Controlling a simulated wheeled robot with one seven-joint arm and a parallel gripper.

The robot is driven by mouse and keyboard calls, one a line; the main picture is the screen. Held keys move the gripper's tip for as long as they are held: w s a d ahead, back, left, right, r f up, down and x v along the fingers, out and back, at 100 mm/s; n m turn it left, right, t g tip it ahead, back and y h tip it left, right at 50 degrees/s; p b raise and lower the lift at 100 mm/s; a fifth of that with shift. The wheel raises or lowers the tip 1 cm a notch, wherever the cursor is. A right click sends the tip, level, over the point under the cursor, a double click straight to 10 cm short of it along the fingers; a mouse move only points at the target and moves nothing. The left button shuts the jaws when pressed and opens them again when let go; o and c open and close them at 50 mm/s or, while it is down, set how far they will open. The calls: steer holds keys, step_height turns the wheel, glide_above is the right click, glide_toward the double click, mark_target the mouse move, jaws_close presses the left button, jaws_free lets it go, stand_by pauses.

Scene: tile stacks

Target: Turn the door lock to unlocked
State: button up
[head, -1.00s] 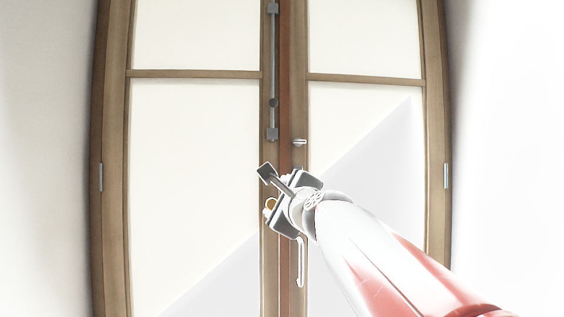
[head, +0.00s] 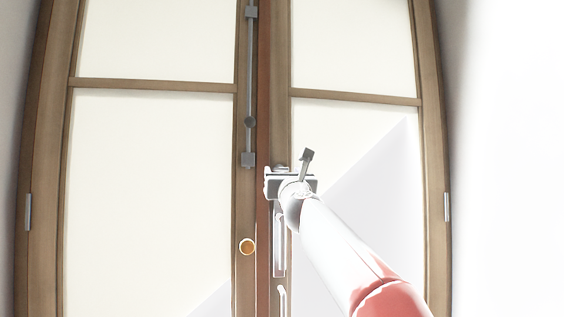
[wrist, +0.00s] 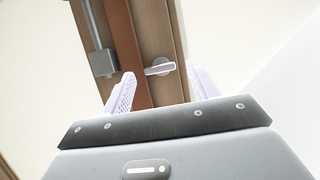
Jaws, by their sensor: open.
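The door lock (wrist: 160,67) is a small silver thumb-turn on the wooden stile of the right door leaf. In the wrist view its lever lies roughly crosswise to the stile, pointing left from its round base. In the head view it is mostly hidden behind my gripper (head: 289,178). The wrist view shows my gripper (wrist: 161,71) open, with one pale finger on each side of the lock. The fingers look apart from it; the remaining depth is hard to tell.
The double door has a wooden frame (head: 432,150) and pale panels. A long silver handle (head: 280,250) hangs below my gripper.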

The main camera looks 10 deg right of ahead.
steer(key=shift+p+x, duration=0.35)
steer(key=shift+x, duration=0.5)
steer(key=shift+c, duration=0.3)
steer(key=c, duration=0.9)
steer(key=shift+c, duration=0.2)
